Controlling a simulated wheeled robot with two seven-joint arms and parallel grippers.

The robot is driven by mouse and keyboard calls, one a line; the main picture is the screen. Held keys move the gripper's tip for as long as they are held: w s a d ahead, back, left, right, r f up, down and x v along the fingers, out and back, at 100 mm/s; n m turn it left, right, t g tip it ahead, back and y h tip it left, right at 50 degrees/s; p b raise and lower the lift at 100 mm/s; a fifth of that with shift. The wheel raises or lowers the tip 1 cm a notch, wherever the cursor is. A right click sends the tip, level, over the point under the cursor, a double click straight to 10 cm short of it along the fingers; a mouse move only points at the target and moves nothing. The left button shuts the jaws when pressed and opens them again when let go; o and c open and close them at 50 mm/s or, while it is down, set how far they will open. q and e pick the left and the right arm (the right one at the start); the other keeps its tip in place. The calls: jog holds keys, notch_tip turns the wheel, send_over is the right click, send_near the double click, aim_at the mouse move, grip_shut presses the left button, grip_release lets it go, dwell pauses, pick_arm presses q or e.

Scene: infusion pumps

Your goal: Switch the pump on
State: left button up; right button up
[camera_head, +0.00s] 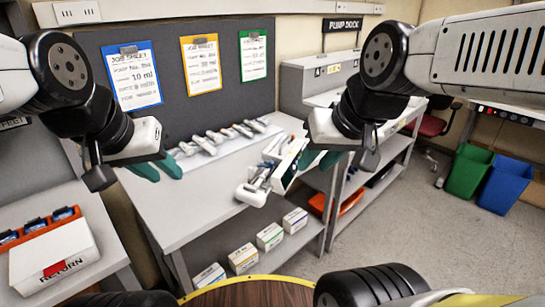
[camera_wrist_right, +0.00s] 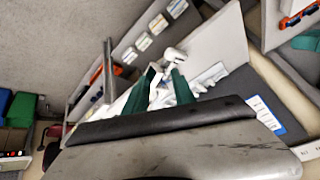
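A white pump (camera_head: 259,182) with several jointed-looking parts and a dark-edged panel sits tilted at the front right of the grey table in the head view. My right gripper (camera_head: 322,160), with green fingers, is just right of the pump. Its fingers look apart. In the right wrist view its fingers (camera_wrist_right: 160,92) stand apart with white parts of the pump (camera_wrist_right: 172,56) between and beyond their tips; contact is not clear. My left gripper (camera_head: 157,170) is open and empty over the left part of the table. The pump's switch cannot be made out.
The grey table (camera_head: 190,215) holds a row of syringe-like items (camera_head: 215,138) at the back. Several small boxes (camera_head: 270,236) stand on the shelf below. A white RETURN box (camera_head: 55,262) is at left. Green (camera_head: 467,172) and blue (camera_head: 505,184) bins stand at right.

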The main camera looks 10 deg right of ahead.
jog(key=shift+c, duration=0.4)
grip_shut()
dwell(1.2)
